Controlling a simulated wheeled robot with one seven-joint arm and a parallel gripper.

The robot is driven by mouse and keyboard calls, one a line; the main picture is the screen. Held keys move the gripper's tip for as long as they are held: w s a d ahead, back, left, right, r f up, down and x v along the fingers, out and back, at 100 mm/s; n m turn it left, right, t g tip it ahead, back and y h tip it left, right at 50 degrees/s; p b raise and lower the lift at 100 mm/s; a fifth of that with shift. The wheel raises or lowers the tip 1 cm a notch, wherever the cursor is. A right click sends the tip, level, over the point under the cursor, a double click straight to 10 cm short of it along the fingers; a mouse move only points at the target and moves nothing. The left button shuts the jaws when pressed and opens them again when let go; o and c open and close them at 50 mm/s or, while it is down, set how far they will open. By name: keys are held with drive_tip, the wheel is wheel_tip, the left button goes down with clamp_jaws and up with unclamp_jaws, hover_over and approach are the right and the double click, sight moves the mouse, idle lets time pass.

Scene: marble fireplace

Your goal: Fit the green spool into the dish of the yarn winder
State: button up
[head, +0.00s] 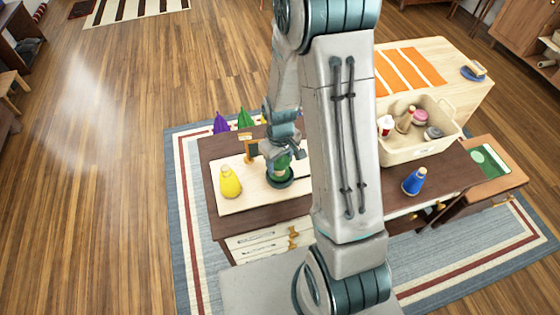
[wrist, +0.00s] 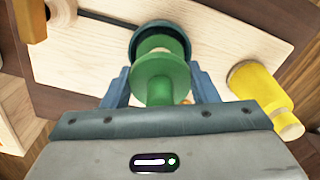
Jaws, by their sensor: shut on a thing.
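My gripper (wrist: 155,88) is shut on the green spool (wrist: 152,76), with one blue-grey finger on each side of it. In the head view, the spool (head: 281,164) is upright or nearly so just above the dark teal dish (head: 279,183) of the yarn winder. In the wrist view, the spool's far end overlaps the round dish (wrist: 135,43). I cannot tell whether it is inside the rim or just over it. The winder's pale wooden board (head: 240,206) lies on the dark table.
A yellow spool (head: 230,182) stands left of the dish; it shows at the right in the wrist view (wrist: 262,97). A wooden post (head: 250,151) stands behind the dish. A blue spool (head: 413,182) and a cream bin (head: 420,150) are to the right.

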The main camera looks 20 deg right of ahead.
drive_tip(key=shift+f, duration=0.55)
drive_tip(key=shift+f, duration=0.2)
drive_tip(key=o, duration=1)
drive_tip(key=shift+r, duration=0.1)
